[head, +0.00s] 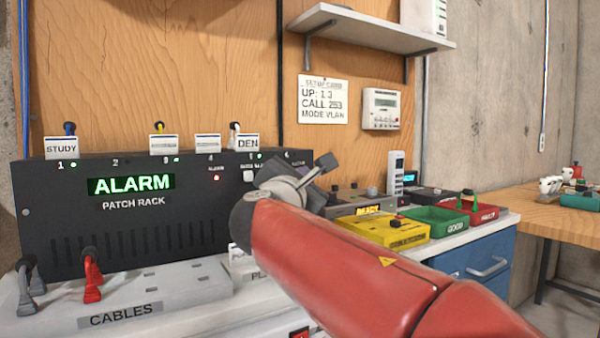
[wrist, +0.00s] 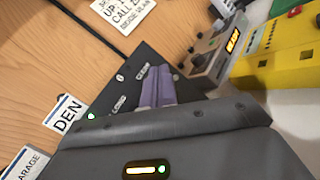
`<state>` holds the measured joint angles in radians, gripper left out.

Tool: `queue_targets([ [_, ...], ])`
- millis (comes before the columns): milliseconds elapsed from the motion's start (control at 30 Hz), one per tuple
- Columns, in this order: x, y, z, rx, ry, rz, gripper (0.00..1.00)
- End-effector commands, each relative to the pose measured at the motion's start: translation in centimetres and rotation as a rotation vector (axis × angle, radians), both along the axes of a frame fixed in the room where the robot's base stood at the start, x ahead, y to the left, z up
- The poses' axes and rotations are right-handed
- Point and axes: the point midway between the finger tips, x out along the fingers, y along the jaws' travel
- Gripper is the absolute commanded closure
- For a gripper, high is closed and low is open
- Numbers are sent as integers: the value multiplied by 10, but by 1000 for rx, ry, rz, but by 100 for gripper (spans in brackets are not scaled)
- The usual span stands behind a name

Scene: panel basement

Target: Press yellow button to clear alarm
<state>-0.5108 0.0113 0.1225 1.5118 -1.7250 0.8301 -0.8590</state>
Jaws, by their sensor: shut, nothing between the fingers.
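The black patch rack (head: 60,210) stands at the left with a green lit ALARM display (head: 131,184). A small red light (head: 216,178) glows on its front. My gripper (head: 322,176) is at the rack's right end, partly covered by my red arm. In the wrist view, my gripper's grey-purple fingers (wrist: 157,88) are shut and empty, close over the rack's dark panel (wrist: 147,55) beside a label that seems to read CLEAR. I see no yellow button in either view; the fingers or my wrist may hide it. I cannot tell whether the fingers touch the panel.
A yellow box (head: 390,232), a green bin (head: 438,221) and a red bin (head: 482,210) stand right of the rack. A grey device with an amber display (head: 367,210) sits behind the yellow box. Cable plugs (head: 90,275) rise from the white base in front.

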Motion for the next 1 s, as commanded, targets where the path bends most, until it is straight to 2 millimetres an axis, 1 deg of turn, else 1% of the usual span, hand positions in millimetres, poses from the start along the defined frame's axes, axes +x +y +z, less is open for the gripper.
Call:
queue_targets([
  [567, 3, 2, -1, -1, 1, 0, 100],
  [1000, -10, -7, -1, 0, 1, -1, 100],
])
